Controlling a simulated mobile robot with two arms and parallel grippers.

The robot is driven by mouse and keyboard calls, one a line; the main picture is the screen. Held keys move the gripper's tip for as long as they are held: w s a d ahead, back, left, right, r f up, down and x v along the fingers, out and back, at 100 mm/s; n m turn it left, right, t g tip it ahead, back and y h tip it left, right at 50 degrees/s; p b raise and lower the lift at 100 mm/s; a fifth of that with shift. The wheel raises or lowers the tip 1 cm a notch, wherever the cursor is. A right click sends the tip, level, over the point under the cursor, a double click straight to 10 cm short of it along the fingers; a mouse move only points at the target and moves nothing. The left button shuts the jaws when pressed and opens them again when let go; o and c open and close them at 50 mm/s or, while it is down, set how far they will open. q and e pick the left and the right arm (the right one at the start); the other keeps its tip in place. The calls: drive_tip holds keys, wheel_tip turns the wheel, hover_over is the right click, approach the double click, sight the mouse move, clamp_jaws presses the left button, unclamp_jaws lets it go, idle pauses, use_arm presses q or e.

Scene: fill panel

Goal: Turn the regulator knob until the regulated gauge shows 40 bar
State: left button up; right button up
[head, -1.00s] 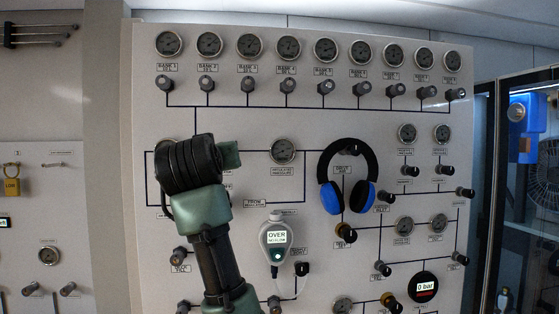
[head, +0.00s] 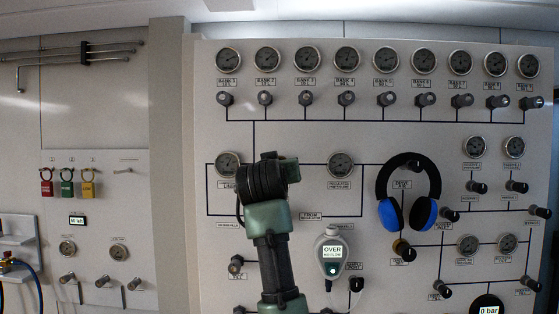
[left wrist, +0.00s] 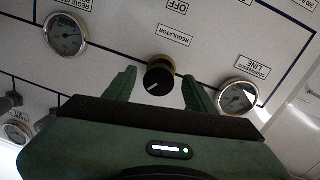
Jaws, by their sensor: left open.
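My left gripper (head: 290,168) is open in front of the panel, between two gauges. In the left wrist view, which sees the panel upside down, its fingers (left wrist: 158,76) stand either side of the dark regulator knob (left wrist: 158,80) with a white mark and brass base. Gaps show on both sides of the knob. The gripper hides the knob in the head view. The regulated pressure gauge (head: 341,165) is just right of the gripper; it also shows in the left wrist view (left wrist: 65,34). Its reading is too small to tell. My right gripper is not in view.
The compressor line gauge (head: 228,164) is left of my gripper. Blue-black headphones (head: 419,211) hang on the panel to the right. A handheld meter reading OVER (head: 332,255) hangs below. Bank gauges and knobs line the top. Padlocks (head: 67,184) hang at the left.

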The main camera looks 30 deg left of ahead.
use_arm(q)
drive_tip(key=shift+w+a+f, duration=0.1)
drive_tip(key=shift+w+a, duration=0.1)
drive_tip(key=shift+w, duration=0.25)
drive_tip(key=shift+s, duration=0.1)
clamp_jaws()
drive_tip(key=shift+m, duration=0.7)
unclamp_jaws()
drive_tip(key=b+v, duration=0.4)
drive_tip(key=v, duration=0.4)
drive_tip(key=shift+b, duration=0.35)
drive_tip(key=shift+a, duration=0.1)
idle(1.2)
